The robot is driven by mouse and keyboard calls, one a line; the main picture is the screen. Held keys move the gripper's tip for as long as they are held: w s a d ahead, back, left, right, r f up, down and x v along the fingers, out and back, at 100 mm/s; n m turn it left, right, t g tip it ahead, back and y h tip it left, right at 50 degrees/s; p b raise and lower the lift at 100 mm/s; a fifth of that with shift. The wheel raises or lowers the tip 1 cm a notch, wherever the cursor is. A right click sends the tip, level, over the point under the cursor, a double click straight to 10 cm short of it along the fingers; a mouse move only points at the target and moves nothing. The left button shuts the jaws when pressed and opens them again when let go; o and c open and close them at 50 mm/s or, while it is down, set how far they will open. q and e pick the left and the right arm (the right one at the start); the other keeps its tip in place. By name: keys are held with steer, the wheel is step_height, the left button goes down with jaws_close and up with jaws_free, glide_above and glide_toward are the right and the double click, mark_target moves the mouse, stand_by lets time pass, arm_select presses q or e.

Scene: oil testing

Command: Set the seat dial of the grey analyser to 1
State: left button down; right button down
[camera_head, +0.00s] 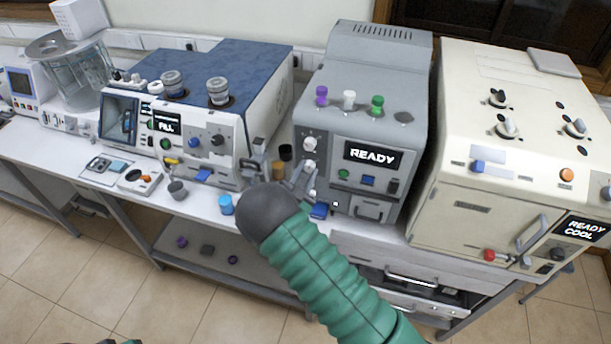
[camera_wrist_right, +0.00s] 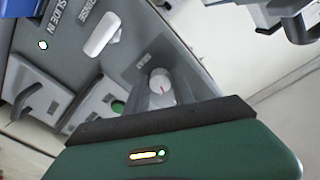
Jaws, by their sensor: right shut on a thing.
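The grey analyser (camera_head: 380,80) stands in the middle of the bench, with READY on its display. The gripper is shut on this dial; the fingertips are hard to make out. Its scale is not readable.
A blue-topped machine showing FILL (camera_head: 215,100) stands to the left, and a large cream machine (camera_head: 480,180) close to the right. A white lever (camera_wrist_right: 102,36) is near the dial.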

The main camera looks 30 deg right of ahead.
steer(key=n, duration=0.1)
steer(key=n+b, duration=0.1)
steer(key=n, duration=0.1)
steer(key=shift+s+f, duration=0.1)
steer(key=shift+f, duration=0.25)
steer(key=n, duration=0.4)
steer(key=shift+t+b, duration=0.3)
steer(key=shift+b, duration=0.1)
steer(key=n, duration=0.3)
steer(key=shift+n, duration=0.3)
steer(key=shift+s+n+t+y, duration=0.1)
steer(key=shift+n+t+y, duration=0.3)
steer(key=shift+n, duration=1.2)
steer(key=shift+r, duration=0.1)
steer(key=c, duration=1.4)
jaws_free()
steer(key=shift+c, duration=0.2)
steer(key=o, duration=0.4)
steer(key=shift+r, duration=0.1)
